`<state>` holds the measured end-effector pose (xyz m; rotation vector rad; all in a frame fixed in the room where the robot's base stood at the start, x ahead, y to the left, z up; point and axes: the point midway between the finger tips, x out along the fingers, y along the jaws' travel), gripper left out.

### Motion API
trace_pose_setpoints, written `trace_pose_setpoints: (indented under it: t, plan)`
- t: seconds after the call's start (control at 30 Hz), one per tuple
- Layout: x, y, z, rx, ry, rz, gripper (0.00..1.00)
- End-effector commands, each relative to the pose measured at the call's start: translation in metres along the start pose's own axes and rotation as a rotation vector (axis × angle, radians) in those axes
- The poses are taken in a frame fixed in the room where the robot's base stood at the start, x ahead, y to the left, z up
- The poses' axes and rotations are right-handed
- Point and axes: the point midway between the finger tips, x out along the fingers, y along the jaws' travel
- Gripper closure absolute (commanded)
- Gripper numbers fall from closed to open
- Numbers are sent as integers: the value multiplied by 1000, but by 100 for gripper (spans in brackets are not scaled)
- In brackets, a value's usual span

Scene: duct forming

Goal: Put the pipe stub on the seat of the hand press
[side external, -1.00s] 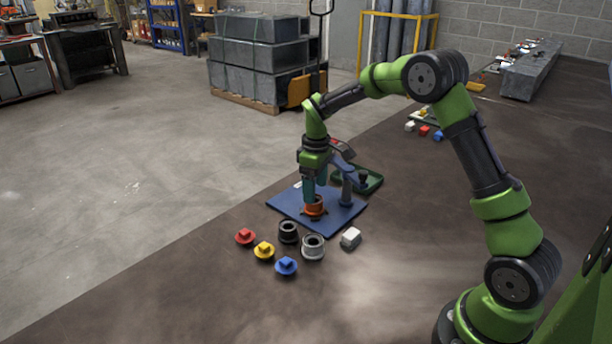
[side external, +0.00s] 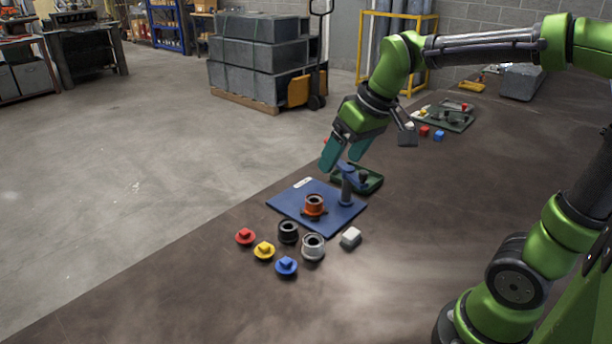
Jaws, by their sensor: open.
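My gripper (side external: 341,170) is open and empty, with teal fingers apart. It is tilted, above and behind the plate near the press arm, clear of the orange stub.
A black ring (side external: 288,232), a grey ring (side external: 313,247) and a white block (side external: 351,238) stand in front of the plate. Red (side external: 245,237), yellow (side external: 264,250) and blue (side external: 286,266) knobbed pieces lie at the left. A green tray (side external: 374,187) is behind the press.

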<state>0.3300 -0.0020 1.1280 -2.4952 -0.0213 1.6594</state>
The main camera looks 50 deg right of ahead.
Motion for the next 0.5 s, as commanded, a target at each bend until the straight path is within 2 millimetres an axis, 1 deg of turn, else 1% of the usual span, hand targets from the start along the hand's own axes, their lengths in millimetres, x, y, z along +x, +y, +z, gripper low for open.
trace_pose_setpoints:
  t: [0.03, 0.1, 0.23, 0.33, 0.5]
  plan:
    - [-10, -7, 19, 38, 45, -18, 22]
    - [-18, -15, 41, 98, 94, -46, 22]
    - [-22, -23, 73, 191, 160, -92, 22]
    - [-22, -25, 88, 238, 190, -117, 22]
    - [-21, -26, 96, 266, 205, -131, 22]
